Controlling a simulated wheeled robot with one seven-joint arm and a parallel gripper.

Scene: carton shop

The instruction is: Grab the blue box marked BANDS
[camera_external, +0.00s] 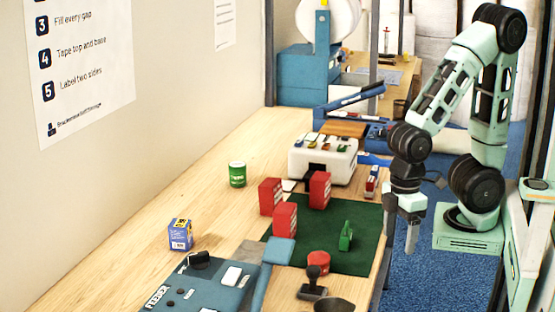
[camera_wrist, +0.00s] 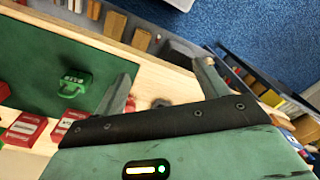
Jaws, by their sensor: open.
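A small blue box (camera_external: 181,235) with a yellow and dark upper part stands upright on the wooden bench in the external view, left of the green mat. Its lettering is too small to read surely. The box does not show in the wrist view. My gripper (camera_external: 402,230) hangs off the bench's right edge, pointing down, far to the right of the blue box. In the wrist view my gripper (camera_wrist: 163,78) has its two fingers apart with nothing held between them.
Several red boxes (camera_external: 285,219) and a green item (camera_external: 345,236) are on the green mat (camera_external: 350,262). A green can (camera_external: 237,174), a white machine (camera_external: 323,160) and a blue feeder (camera_external: 205,289) stand nearby. Bare bench (camera_external: 130,250) lies left of the blue box.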

